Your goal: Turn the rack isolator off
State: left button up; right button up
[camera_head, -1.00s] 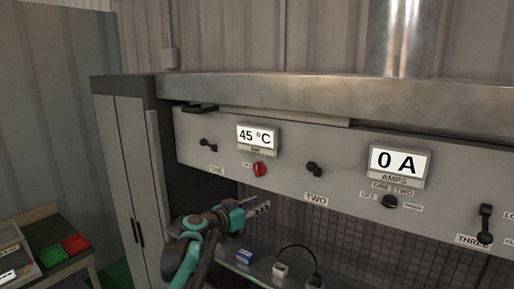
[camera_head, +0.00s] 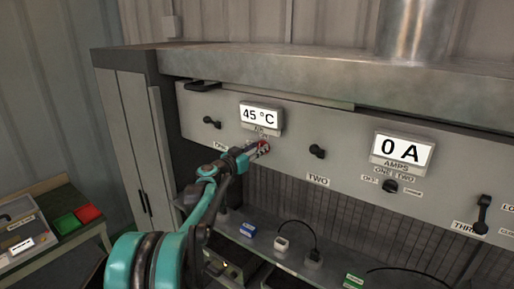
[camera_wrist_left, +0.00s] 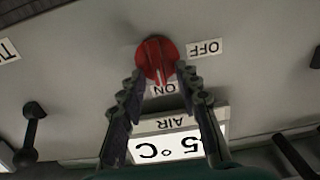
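A red rotary knob (camera_head: 264,146) sits on the grey panel below the 45 °C display (camera_head: 262,116). In the left wrist view, which is upside down, the red knob (camera_wrist_left: 155,58) has an ON label (camera_wrist_left: 164,89) and an OFF label (camera_wrist_left: 205,48) beside it. Its ridge lines up with the ON label. My left gripper (camera_head: 257,152) is at the knob in the head view and partly hides it. In the left wrist view the left gripper (camera_wrist_left: 160,74) is open, with one fingertip at each side of the knob. I cannot tell whether they touch it. My right gripper is not in view.
Black knobs (camera_head: 317,151) and a black lever (camera_head: 483,212) stick out of the same panel, with a 0 A display (camera_head: 403,151) at the right. A metal ledge (camera_head: 320,75) overhangs above. A shelf (camera_head: 300,262) with small blocks and cables lies below.

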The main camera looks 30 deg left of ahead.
pick_arm(q)
jog(key=shift+c, duration=0.3)
grip_shut()
